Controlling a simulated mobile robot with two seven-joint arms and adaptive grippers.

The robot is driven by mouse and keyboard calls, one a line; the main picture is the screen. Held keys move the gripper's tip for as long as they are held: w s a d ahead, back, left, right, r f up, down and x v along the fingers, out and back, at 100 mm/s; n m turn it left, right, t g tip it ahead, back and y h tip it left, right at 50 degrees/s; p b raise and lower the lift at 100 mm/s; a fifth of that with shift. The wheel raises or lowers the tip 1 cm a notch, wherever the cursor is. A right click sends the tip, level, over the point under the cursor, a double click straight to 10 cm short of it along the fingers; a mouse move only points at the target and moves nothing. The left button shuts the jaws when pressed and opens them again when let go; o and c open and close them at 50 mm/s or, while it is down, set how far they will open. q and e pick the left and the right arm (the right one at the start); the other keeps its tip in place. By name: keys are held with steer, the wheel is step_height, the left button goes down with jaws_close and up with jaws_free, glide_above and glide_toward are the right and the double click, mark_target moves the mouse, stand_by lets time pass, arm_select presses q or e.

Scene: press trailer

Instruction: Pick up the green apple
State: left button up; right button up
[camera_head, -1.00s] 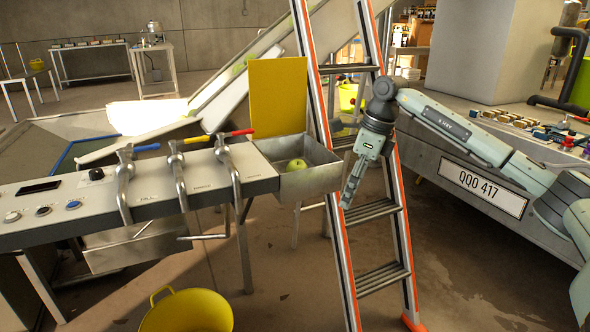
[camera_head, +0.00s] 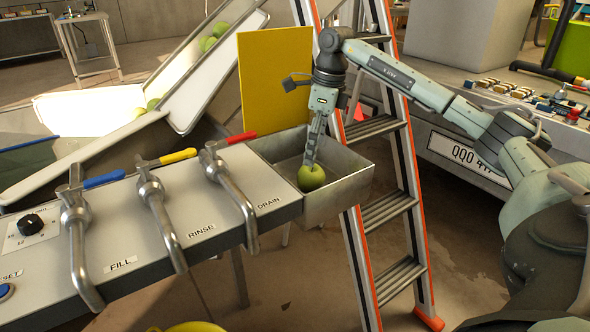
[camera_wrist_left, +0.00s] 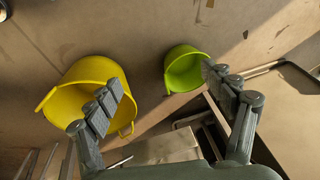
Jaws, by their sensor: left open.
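The green apple (camera_head: 311,178) sits in the small metal bin (camera_head: 340,208) at the end of the control panel in the head view. My right gripper (camera_head: 309,163) points down into the bin, with its fingertips at the top of the apple. Its fingers are seen nearly edge-on, so I cannot tell whether they are open, shut or around the apple. My left gripper (camera_wrist_left: 163,85) shows only in the left wrist view. It is open and empty, with its fingers spread above the floor.
A yellow panel (camera_head: 273,80) stands behind the bin, and an orange-edged ladder (camera_head: 385,208) is close to its right. Levers (camera_head: 232,193) line the panel at left. Other green apples (camera_head: 210,42) lie on the chute. A yellow tub (camera_wrist_left: 68,112) and green bucket (camera_wrist_left: 184,70) stand below my left gripper.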

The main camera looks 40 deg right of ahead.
mark_target(313, 168)
steer(key=shift+f, duration=0.5)
steer(key=f, duration=0.5)
steer(key=shift+a+f, duration=0.2)
steer(key=shift+a, duration=0.05)
steer(key=shift+w+f, duration=0.1)
steer(key=shift+f, duration=0.5)
arm_select(q)
steer(key=shift+s+f, duration=0.35)
steer(key=shift+s, duration=0.2)
arm_select(e)
steer(key=shift+c, duration=0.6)
steer(key=c, duration=1.2)
